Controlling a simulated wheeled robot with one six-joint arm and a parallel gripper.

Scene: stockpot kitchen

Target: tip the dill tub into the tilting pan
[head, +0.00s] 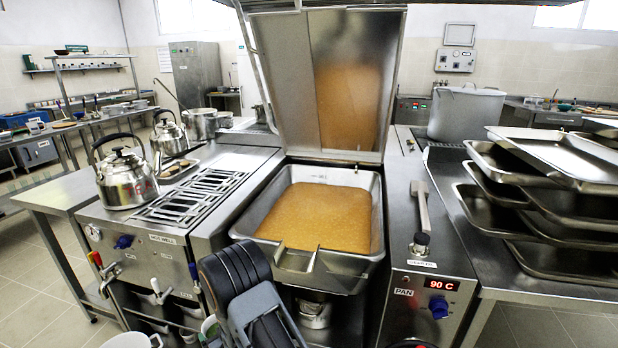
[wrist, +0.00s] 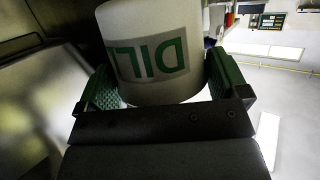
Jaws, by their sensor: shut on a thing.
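The dill tub (wrist: 150,22) is a white round tub with a green DILL label, upside down in the wrist view. My gripper (wrist: 162,82) is shut on it, with a green ribbed pad on each side. The tub's far end is cut off by the top edge, and its contents are hidden. The tilting pan (head: 345,273) stands in the middle of the head view, lid raised, with orange-brown liquid (head: 318,218) in it. My dark arm shows in front of the pan at the bottom of the head view; my gripper and the tub cannot be made out there.
The raised lid (head: 345,85) stands behind the pan. A kettle (head: 125,178) and grates (head: 195,197) are to its left. The PAN control panel (head: 430,305) reads 90 C on its right. Stacked trays (head: 550,195) and a large pot (head: 466,112) stand farther right.

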